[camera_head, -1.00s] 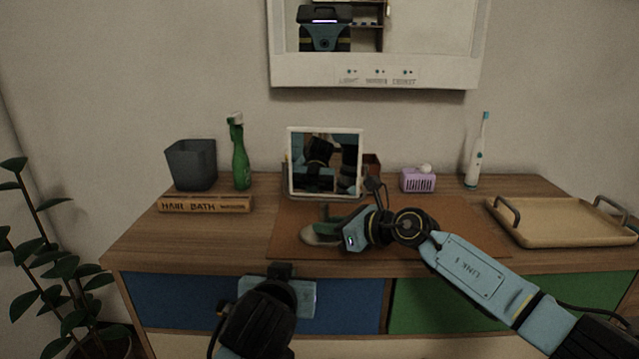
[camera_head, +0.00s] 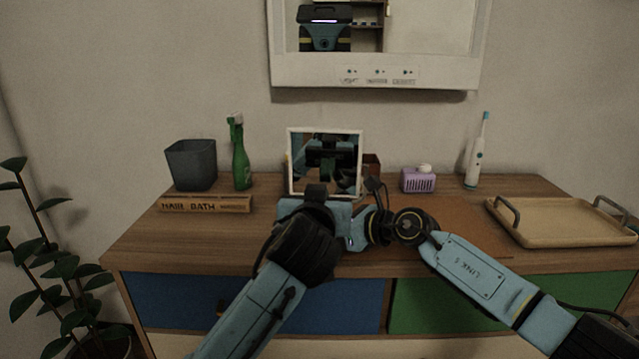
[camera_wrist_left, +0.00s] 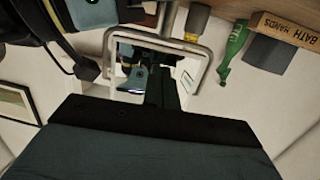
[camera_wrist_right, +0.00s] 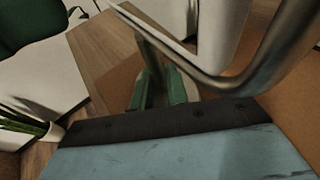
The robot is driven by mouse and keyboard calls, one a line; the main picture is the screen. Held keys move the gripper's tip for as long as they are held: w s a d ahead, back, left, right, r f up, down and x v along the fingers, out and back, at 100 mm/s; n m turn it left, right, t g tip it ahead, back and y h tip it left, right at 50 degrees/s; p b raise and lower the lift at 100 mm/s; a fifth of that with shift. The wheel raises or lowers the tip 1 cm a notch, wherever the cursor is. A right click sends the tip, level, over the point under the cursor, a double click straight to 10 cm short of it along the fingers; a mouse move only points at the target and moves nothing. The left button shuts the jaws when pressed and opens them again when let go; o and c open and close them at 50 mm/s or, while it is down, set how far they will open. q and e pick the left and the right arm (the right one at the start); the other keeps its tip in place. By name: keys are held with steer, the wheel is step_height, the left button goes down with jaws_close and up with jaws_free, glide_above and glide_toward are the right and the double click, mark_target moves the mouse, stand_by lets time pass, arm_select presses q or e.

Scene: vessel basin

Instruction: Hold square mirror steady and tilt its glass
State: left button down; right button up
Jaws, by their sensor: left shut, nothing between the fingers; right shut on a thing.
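The square mirror (camera_head: 326,165) stands on the brown mat, its white-edged glass upright or nearly so. My left gripper (camera_head: 317,190) is in front of the glass's lower edge, shut and empty. In the left wrist view, its dark fingers (camera_wrist_left: 165,90) lie before the mirror glass (camera_wrist_left: 135,75) and metal frame (camera_wrist_left: 203,60); contact cannot be told. In the right wrist view, my right gripper's green fingers (camera_wrist_right: 160,92) are shut on the mirror's stand, at a post (camera_wrist_right: 150,55) below the curved metal frame (camera_wrist_right: 225,82). The mirror's base is hidden behind my left arm in the head view.
A purple box (camera_head: 418,181), toothbrush (camera_head: 474,165) and wooden tray (camera_head: 570,238) are right. A wall mirror cabinet (camera_head: 375,75) hangs above. The mat's right side (camera_head: 465,225) is clear.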

arm_select(q)
steer(key=shift+w+d+f, duration=0.1)
steer(key=shift+w, duration=0.55)
steer(key=shift+w+d+f, duration=0.1)
steer(key=shift+w, duration=0.5)
steer(key=shift+w, duration=1.05)
stand_by(1.0)
steer(key=shift+s, duration=0.1)
steer(key=shift+s+a, duration=0.15)
steer(key=shift+s, duration=1.3)
steer(key=shift+s+a, duration=0.1)
steer(key=shift+s, duration=1.35)
arm_select(e)
steer(key=o, duration=0.8)
steer(key=shift+o, duration=0.2)
steer(key=shift+s+d, duration=0.1)
steer(key=shift+d, duration=0.05)
